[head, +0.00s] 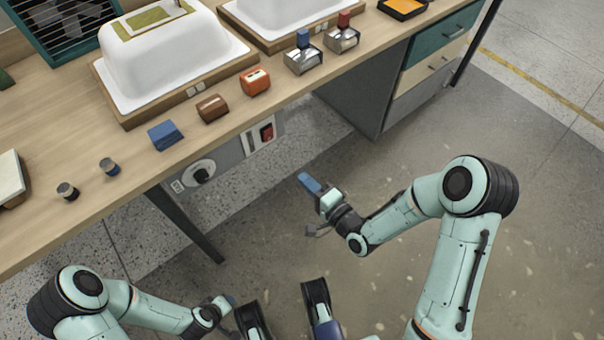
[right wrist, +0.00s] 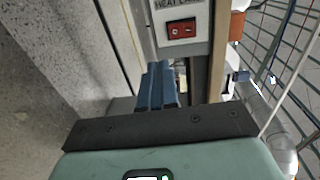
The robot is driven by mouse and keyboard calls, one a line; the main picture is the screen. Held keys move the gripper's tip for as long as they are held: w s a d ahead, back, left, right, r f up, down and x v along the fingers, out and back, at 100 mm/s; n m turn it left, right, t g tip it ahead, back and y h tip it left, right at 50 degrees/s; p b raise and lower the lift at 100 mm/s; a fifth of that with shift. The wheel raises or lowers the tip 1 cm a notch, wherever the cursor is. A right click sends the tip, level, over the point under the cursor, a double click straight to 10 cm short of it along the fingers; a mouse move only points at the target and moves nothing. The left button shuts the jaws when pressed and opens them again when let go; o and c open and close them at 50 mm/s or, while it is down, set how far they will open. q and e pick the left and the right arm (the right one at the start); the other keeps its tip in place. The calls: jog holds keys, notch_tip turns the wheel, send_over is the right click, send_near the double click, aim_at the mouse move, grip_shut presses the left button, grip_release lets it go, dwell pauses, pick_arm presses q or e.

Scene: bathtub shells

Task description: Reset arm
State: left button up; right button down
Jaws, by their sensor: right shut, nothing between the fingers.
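My right gripper (head: 310,184) has blue fingers and is shut and empty. It hangs over open floor in front of the workbench (head: 100,222), apart from everything. Its closed blue fingers also show in the right wrist view (right wrist: 157,84), with the red switch (right wrist: 182,29) on the bench's control panel beyond. My left gripper (head: 229,301) is low in the head view, over the floor near my base. Its fingers are small and partly hidden, so I cannot tell whether they are open or shut.
On the bench stand a white tub shell (head: 165,62), another shell (head: 285,10), a blue block (head: 165,135), a brown block (head: 212,108), an orange block (head: 255,81) and small dark knobs. A drawer cabinet (head: 420,75) is under the bench's right end. Floor around both arms is clear.

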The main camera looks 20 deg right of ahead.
dwell(0.5)
